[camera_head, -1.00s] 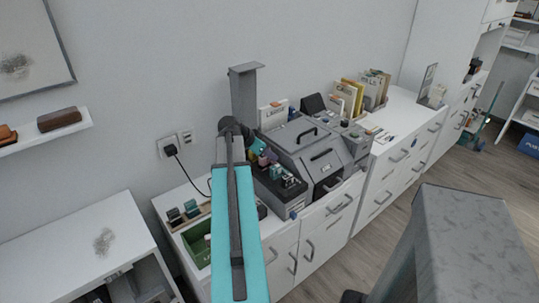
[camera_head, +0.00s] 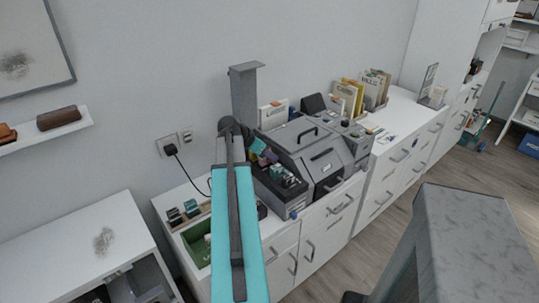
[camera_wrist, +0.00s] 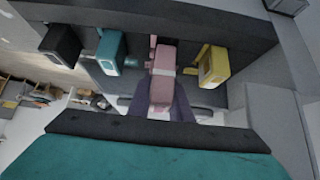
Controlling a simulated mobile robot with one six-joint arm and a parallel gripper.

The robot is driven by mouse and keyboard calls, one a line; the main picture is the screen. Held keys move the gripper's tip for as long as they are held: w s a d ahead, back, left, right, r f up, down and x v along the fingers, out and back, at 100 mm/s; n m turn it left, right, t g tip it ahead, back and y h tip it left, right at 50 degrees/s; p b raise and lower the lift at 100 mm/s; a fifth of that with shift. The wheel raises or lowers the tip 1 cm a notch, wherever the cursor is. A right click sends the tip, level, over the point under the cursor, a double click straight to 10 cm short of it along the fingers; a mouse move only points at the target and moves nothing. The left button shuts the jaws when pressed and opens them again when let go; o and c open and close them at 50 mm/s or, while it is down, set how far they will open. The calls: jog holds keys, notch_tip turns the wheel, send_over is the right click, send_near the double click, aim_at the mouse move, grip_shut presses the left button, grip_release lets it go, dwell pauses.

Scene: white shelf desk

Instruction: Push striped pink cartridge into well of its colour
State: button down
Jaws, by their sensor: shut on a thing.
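The striped pink cartridge (camera_wrist: 163,62) shows in the middle of the wrist view, with a pale band across it. My gripper (camera_wrist: 163,101) is shut on its near end. The cartridge's far end is at the dark rack (camera_wrist: 225,38), between a teal cartridge (camera_wrist: 111,46) and a yellow cartridge (camera_wrist: 212,62). A black cartridge (camera_wrist: 60,43) is further left. How deep the pink one sits cannot be told, and its well is mostly hidden. In the head view my gripper is small and partly hidden by my arm, near the left of the grey machine (camera_head: 318,150).
The machine stands on a white cabinet against the wall. Upright folders (camera_head: 350,95) stand behind to the right. A wall outlet (camera_head: 172,147) with a black cable is at the left.

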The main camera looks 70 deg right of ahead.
jog(key=shift+f+b, duration=0.5)
jog(key=shift+f, duration=0.2)
jog(key=c, duration=1.6)
grip_release()
jog(key=shift+o, duration=0.3)
jog(key=shift+a, duration=0.1)
jog(key=shift+s+f, duration=0.1)
jog(key=b+v, duration=0.1)
jog(key=v, duration=1.3)
jog(key=shift+b, duration=0.35)
